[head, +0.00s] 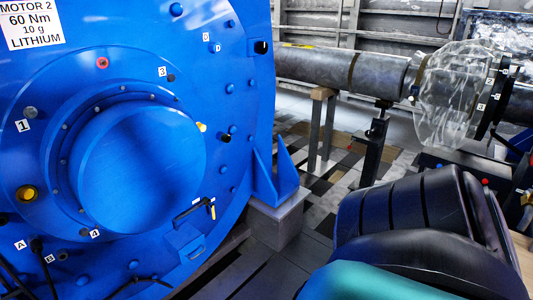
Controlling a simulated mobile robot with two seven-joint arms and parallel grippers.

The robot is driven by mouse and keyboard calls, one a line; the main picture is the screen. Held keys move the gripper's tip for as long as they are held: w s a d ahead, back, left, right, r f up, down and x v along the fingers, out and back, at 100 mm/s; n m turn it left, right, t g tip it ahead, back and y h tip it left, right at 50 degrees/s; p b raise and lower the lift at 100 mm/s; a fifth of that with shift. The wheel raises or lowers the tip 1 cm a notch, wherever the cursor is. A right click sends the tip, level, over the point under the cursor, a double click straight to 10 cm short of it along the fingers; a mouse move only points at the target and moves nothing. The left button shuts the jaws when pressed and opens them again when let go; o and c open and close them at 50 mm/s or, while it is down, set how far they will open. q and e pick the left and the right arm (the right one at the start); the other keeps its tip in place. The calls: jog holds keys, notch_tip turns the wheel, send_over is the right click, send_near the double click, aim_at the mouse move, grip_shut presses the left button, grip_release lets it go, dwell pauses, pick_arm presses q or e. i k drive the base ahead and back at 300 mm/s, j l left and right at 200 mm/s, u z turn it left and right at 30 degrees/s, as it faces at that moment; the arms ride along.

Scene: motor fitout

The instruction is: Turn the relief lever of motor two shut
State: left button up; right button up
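Motor two (140,170) is a large blue round housing that fills the left of the head view. Neither gripper shows; a black and teal form that may be part of my arm fills the bottom right.
Dark cables (40,262) run at lower left. Tiled floor shows between.

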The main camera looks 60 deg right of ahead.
aim_at(212, 205)
jog(key=z, duration=1.45)
jog(key=i+l+u, duration=0.2)
jog(key=i+l, duration=0.65)
jog(key=i+j, duration=0.2)
jog(key=i, duration=0.3)
jog(key=i+j+u, duration=0.1)
jog(key=i, duration=0.45)
jog(key=j, duration=0.1)
